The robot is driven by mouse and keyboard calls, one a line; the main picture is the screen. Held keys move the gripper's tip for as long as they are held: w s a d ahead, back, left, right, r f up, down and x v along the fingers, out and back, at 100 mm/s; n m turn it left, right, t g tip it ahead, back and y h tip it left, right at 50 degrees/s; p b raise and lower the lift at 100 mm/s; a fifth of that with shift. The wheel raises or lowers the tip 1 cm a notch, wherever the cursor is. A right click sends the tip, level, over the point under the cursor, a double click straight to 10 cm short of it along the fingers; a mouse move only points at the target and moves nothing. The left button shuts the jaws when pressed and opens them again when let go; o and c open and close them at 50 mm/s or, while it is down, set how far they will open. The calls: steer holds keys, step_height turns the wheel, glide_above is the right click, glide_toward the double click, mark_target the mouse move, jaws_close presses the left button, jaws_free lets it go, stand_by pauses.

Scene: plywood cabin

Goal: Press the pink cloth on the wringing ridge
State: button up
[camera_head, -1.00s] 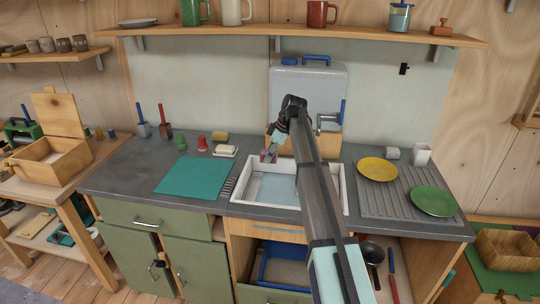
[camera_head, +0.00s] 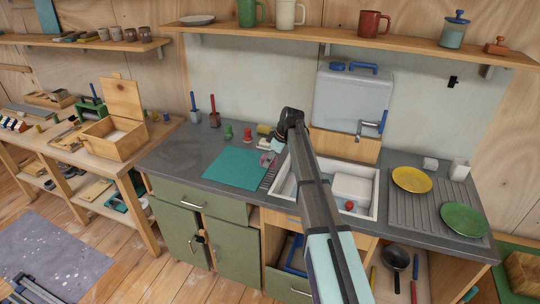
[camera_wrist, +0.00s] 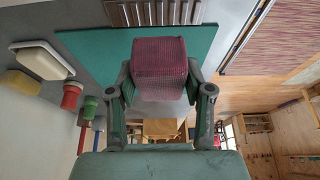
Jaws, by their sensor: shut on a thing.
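The pink cloth (camera_wrist: 160,68) is a ribbed, folded block between the two fingers of my gripper (camera_wrist: 160,84) in the wrist view. My gripper is shut on it. In the head view the cloth (camera_head: 266,159) is a small pink patch, partly hidden by my gripper, near the mat's right edge. The wringing ridge (camera_wrist: 152,13) is a grey ribbed strip beyond the cloth in the wrist view. In the head view the ridge (camera_head: 270,174) lies between the teal mat and the sink, partly hidden. I cannot tell whether the cloth touches it.
The teal mat (camera_head: 233,169) lies left of the ridge. The sink (camera_head: 375,199) is to the right, holding a white block (camera_head: 352,187) and a red item (camera_head: 349,205). Red (camera_head: 248,134) and green (camera_head: 228,132) pegs stand behind the mat. Yellow (camera_head: 412,179) and green (camera_head: 464,219) plates are farther right.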

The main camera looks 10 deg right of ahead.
mark_target(267, 176)
steer(key=shift+w+d+f, duration=0.1)
steer(key=shift+d+f, duration=0.05)
steer(key=shift+f, duration=0.45)
steer(key=shift+f+b, duration=1.05)
steer(key=shift+f, duration=1.3)
steer(key=shift+f, duration=0.55)
steer(key=shift+r, duration=0.1)
steer(key=shift+r+p, duration=1)
steer(key=shift+r, duration=2.4)
